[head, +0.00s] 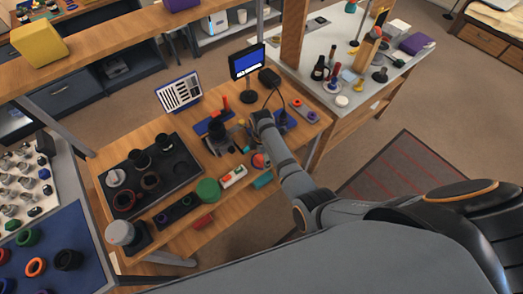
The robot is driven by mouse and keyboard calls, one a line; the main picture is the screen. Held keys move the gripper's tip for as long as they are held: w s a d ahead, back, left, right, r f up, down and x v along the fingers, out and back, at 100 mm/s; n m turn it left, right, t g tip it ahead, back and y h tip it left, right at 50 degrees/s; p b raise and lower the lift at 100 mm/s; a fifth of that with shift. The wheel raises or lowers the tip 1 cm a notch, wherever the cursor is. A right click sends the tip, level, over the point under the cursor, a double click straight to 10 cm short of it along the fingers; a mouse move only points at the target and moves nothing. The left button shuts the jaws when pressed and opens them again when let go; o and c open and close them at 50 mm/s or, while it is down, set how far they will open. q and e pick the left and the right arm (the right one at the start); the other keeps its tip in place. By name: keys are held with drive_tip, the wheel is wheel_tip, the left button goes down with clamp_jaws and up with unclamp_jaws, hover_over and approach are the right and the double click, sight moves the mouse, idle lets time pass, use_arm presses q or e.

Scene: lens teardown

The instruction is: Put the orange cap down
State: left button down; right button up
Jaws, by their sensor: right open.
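My right arm reaches in from the lower right over the wooden workbench (222,178). Its gripper (246,138) is open, small and dark among the clutter near the back right of the bench. I cannot make out anything between its fingers. A small orange-red round piece (259,160), possibly the orange cap, sits on the bench just left of my right forearm, apart from the gripper. An orange ring (36,267) lies on the blue mat (60,228) at the far left. My left gripper is not in view.
A black tray (184,184) with dark lens parts fills the bench's left side. A green round piece (208,190) and a red-and-white block (233,176) lie near the front. A small screen (247,62) and a striped chart (178,92) stand at the back.

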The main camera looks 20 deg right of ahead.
wheel_tip(320, 180, up, 11)
drive_tip(key=shift+r+b, duration=0.2)
drive_tip(key=shift+b, duration=0.1)
